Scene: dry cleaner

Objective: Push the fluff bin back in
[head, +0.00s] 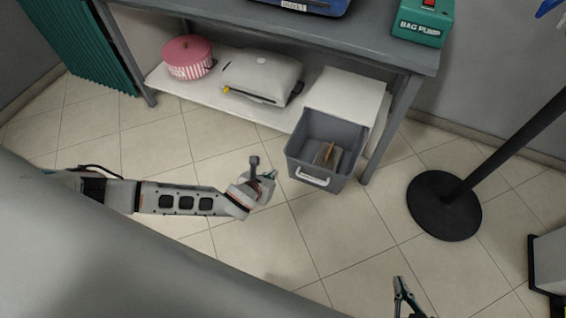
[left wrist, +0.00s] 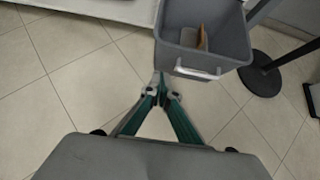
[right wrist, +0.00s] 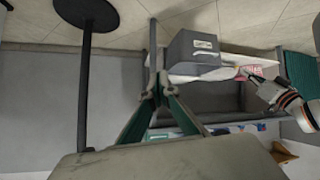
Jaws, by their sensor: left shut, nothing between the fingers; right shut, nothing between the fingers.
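The fluff bin (head: 328,151) is a grey open drawer with a white handle, pulled out from its white housing (head: 347,94) on the low shelf. A brownish flat piece stands inside it. My left gripper (head: 270,174) is shut and empty, just left of the bin's front. In the left wrist view the fingertips (left wrist: 160,76) are close to the front of the bin (left wrist: 203,52), by the handle; contact cannot be told. My right gripper (head: 399,284) is shut and empty, low in the head view, away from the bin. The right wrist view also shows the bin (right wrist: 194,50).
The low white shelf (head: 215,101) also holds a pink striped pot (head: 188,58) and a white appliance (head: 261,77). The table above carries a green bag pump (head: 423,22). A black pole base (head: 443,205) stands right of the bin. Tiled floor in front is clear.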

